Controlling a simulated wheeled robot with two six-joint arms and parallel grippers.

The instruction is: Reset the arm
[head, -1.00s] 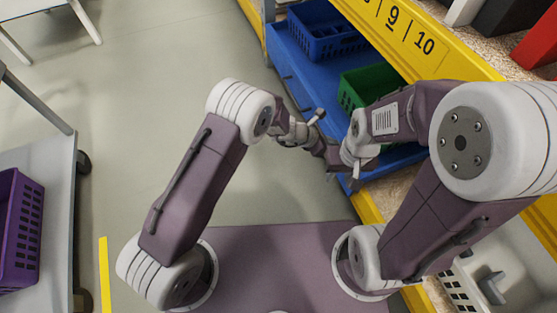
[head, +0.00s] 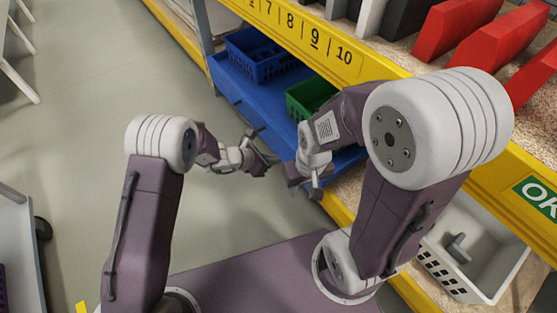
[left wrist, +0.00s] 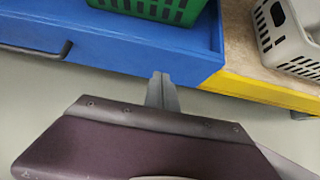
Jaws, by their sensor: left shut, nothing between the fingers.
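My left gripper (head: 272,160) is in the middle of the head view, in front of the blue shelf. It is shut and empty. In the left wrist view its closed grey fingers (left wrist: 162,92) point toward the blue shelf edge, with only floor and shelf around them. My right gripper (head: 299,180) is just right of and below the left one in the head view, close to it. Its fingers are small and partly hidden by its own wrist, so their opening is unclear.
A blue shelf (head: 230,83) holds a blue basket (head: 262,58) and a green basket (head: 308,95). A grey-white basket (head: 475,255) is at lower right. Open floor (head: 80,150) lies to the left.

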